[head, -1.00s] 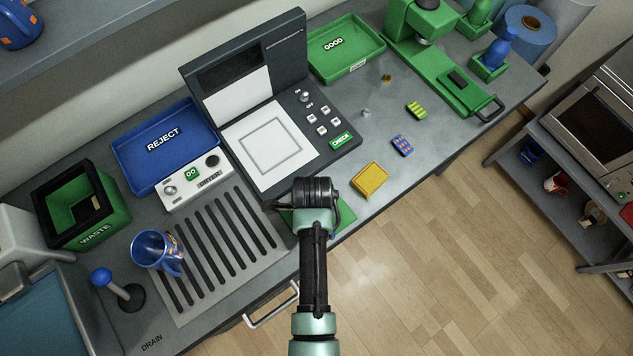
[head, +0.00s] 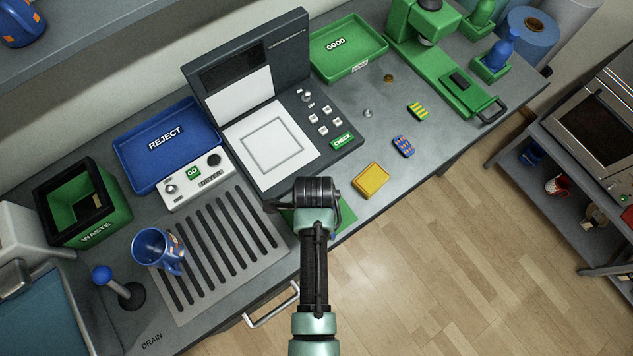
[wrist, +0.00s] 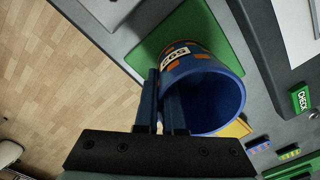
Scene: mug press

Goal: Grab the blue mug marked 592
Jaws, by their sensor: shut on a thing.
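The blue mug marked 592 (wrist: 190,62) shows in the wrist view, blue with orange patches and a pale label, its open mouth toward the camera. My gripper (wrist: 168,95) has its two fingers closed at the mug's near side, shut on it; the exact contact is partly hidden. The mug is over or on a green mat (wrist: 215,25); I cannot tell whether it touches it. In the head view my gripper (head: 300,200) hides the mug and part of the green mat (head: 345,212).
Another blue mug (head: 150,246) with orange patches stands at the drain grille (head: 225,240). A checking device (head: 262,150) stands just beyond my gripper. A yellow sponge (head: 371,180) lies to the right. A reject tray (head: 125,150) and waste bin (head: 115,210) are at left.

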